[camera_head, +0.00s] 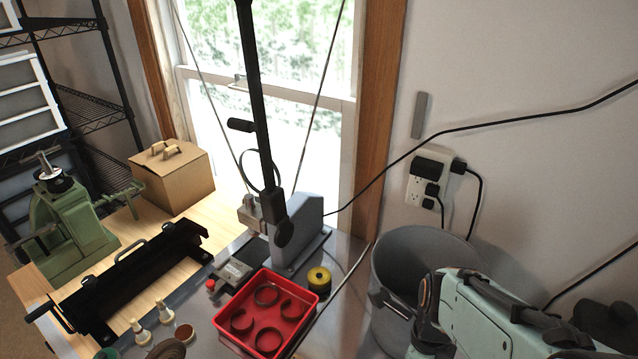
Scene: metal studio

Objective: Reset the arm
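A pale green arm with dark joints, which looks like my own arm (475,318), is folded at the bottom right. It stands in front of the grey bin and is cut off by the lower edge. I cannot make out my gripper or its fingers on it. A dark shape (605,322) lies at the right edge, too unclear to name. A long black bar (259,120) rises from a grey machine (297,235) on the bench, in front of the window, and leaves the picture at the top.
A red tray (267,348) with several rings sits on the bench, beside a yellow roll (319,279). A black trough (130,280), green machine (70,225) and cardboard box (172,180) stand left. The grey bin (410,245) stands right, below a wall outlet (432,178) with cords.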

